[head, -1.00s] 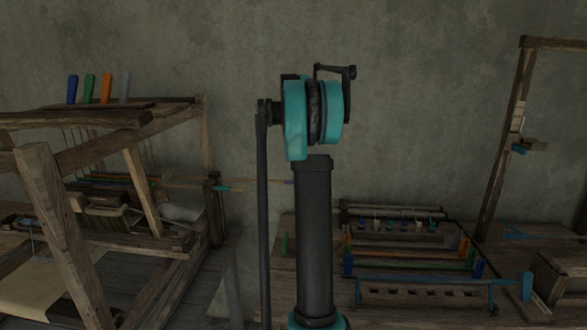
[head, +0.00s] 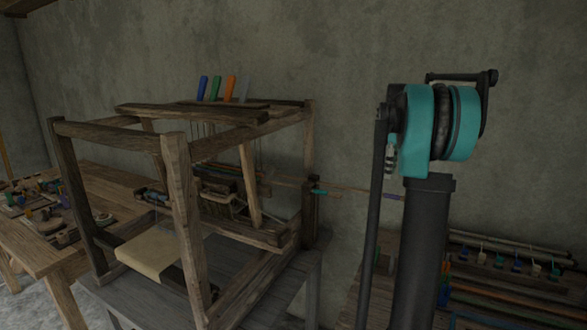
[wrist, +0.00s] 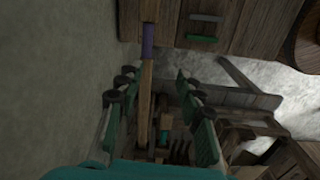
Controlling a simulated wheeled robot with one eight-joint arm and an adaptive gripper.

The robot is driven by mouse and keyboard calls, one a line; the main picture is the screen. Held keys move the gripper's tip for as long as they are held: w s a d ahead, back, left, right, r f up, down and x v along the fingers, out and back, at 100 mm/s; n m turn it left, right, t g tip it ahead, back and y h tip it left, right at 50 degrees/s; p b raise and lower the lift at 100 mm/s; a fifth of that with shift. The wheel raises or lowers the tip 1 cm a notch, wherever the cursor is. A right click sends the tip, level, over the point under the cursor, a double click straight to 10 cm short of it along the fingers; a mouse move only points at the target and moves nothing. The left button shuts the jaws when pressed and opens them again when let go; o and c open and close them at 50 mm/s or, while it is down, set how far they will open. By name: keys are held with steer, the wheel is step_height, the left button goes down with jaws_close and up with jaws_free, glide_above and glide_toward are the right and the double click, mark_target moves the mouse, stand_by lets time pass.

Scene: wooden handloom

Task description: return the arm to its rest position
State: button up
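My gripper (wrist: 156,84) shows in the wrist view with its two teal fingers apart, one on each side. A wooden rod with a purple band (wrist: 148,42) appears in the gap between them. Neither finger visibly touches the rod, and its depth relative to the fingertips is hard to tell. My arm (head: 428,240) stands upright at the right of the head view, its dark and teal links folded at the top.
The wooden handloom (head: 178,190) stands left of my arm on a grey table (head: 130,300). A side table (head: 105,185) with small parts is at far left. A bench (head: 370,290) with racks of coloured pieces is at right, partly hidden by my arm. A plain wall is behind.

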steer(key=s+a+f+m+t, duration=0.1)
steer(key=s+a+f+m, duration=0.2)
steer(key=s+a+f, duration=0.3)
steer(key=s+a+f+m+t, duration=0.1)
steer(key=s+a+f+m, duration=0.3)
steer(key=s+a+f, duration=0.3)
steer(key=s+a+f+m+t, duration=0.1)
steer(key=s+a+f+m, duration=0.2)
steer(key=s+a+f, duration=0.4)
steer(key=shift+s+f+m+t, duration=0.15)
steer(key=shift+s+f, duration=1.05)
steer(key=shift+s, duration=0.85)
steer(key=shift+s+f+m+t, duration=0.1)
steer(key=shift+s+f, duration=1.15)
steer(key=shift+s, duration=0.75)
steer(key=shift+s+f+m+t, duration=0.15)
steer(key=shift+s+f, duration=1.05)
steer(key=shift+s, duration=0.85)
